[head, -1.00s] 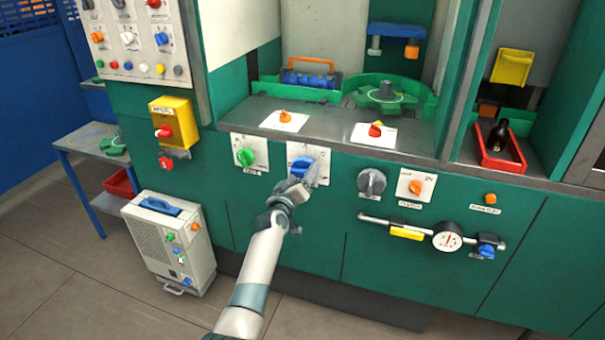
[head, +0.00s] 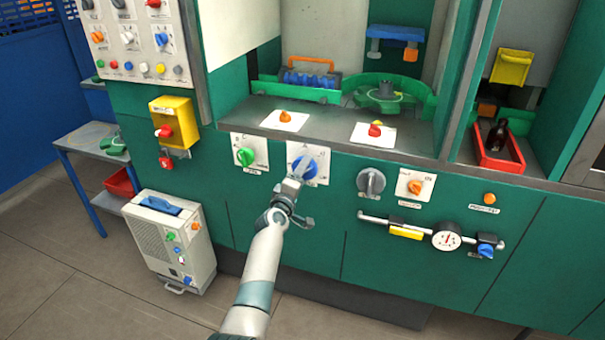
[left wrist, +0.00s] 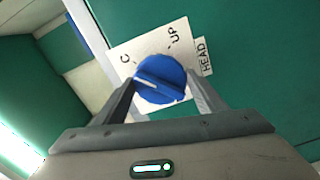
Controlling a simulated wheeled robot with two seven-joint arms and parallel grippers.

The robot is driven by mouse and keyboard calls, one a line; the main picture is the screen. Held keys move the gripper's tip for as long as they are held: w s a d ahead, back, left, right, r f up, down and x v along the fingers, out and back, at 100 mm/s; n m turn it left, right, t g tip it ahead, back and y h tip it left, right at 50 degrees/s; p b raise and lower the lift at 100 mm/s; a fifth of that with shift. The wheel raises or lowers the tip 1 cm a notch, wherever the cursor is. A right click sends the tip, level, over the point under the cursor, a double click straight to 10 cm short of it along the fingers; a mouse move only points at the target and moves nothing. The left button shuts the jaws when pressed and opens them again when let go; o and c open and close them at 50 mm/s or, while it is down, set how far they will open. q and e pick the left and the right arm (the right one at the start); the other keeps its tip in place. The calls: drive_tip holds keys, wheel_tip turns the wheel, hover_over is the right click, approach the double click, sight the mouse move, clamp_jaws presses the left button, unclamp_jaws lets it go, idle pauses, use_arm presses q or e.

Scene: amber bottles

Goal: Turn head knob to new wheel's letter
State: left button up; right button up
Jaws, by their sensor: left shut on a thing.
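The blue head knob (head: 309,166) sits on a white plate on the green front panel. In the left wrist view the knob (left wrist: 160,80) shows a raised grip bar with a white pointer line toward the plate's left side. The letters C and UP can be read on its plate, and HEAD on the label (left wrist: 204,57) beside it; the other letters are hidden. My left gripper (head: 297,182) is shut on the knob, one finger on each side. A green star wheel (head: 383,104) lies on the machine deck. My right gripper is out of view.
A green knob (head: 245,157) is left of the head knob, and a grey knob (head: 371,180) and an orange knob (head: 415,187) are right. A rail with a gauge (head: 447,240) sticks out below. A red bin (head: 499,150) holds a dark bottle (head: 498,133).

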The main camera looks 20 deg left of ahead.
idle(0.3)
use_arm(q)
drive_tip(key=o, duration=1)
drive_tip(key=shift+o, duration=0.2)
drive_tip(key=shift+s, duration=0.1)
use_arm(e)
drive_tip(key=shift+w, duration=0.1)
use_arm(q)
drive_tip(key=s, duration=1.7)
drive_tip(key=shift+s+a, duration=0.15)
drive_tip(key=shift+a, duration=0.2)
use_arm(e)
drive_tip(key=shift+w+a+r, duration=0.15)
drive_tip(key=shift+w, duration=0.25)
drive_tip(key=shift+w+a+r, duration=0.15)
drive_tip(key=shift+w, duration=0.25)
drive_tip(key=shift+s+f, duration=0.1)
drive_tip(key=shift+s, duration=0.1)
